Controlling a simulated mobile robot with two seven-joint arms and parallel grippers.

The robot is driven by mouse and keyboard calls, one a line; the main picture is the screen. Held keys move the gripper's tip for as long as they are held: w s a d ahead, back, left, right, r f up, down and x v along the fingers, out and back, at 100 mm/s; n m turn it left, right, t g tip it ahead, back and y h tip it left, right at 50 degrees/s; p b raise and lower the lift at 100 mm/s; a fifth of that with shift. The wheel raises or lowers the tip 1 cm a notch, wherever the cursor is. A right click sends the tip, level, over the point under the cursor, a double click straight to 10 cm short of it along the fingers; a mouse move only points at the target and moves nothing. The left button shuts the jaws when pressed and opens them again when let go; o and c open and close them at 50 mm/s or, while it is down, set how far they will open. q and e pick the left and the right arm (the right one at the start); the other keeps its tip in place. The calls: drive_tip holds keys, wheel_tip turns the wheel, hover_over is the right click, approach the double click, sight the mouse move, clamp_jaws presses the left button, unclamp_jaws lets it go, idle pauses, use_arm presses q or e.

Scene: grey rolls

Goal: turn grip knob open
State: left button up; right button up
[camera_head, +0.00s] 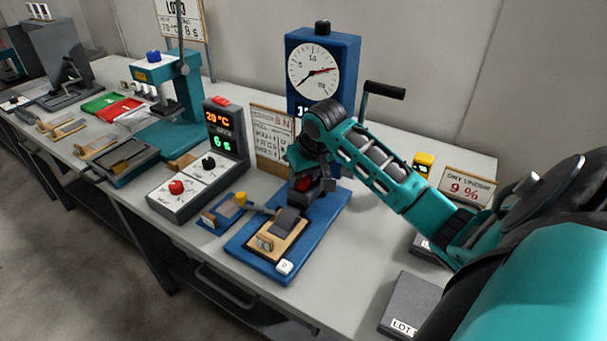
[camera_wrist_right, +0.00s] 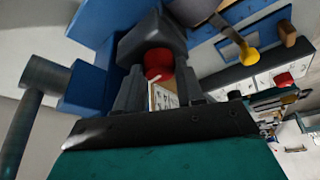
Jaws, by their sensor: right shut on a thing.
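The red grip knob (camera_head: 304,182) sits on a dark grey clamp block on the blue tester (camera_head: 318,56) with the round dial. My right gripper (camera_head: 302,187) is shut on this knob, reaching down from the right. In the right wrist view the red knob (camera_wrist_right: 158,63) shows between the two grey fingers of my right gripper (camera_wrist_right: 158,80), against the dark grey block (camera_wrist_right: 152,33). Much of the knob is hidden by the fingers, and its turn angle cannot be told. My left gripper is not in view.
A crank handle (camera_head: 384,91) sticks out right of the dial. A control box (camera_head: 186,189) with red and black knobs and a yellow-knobbed lever (camera_head: 241,197) lie to the left.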

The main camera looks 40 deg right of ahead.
drive_tip(key=shift+d+n+y, duration=0.1)
drive_tip(key=shift+n+y, duration=0.3)
drive_tip(key=shift+n, duration=0.4)
drive_tip(key=o, duration=1)
drive_tip(key=shift+o, duration=0.2)
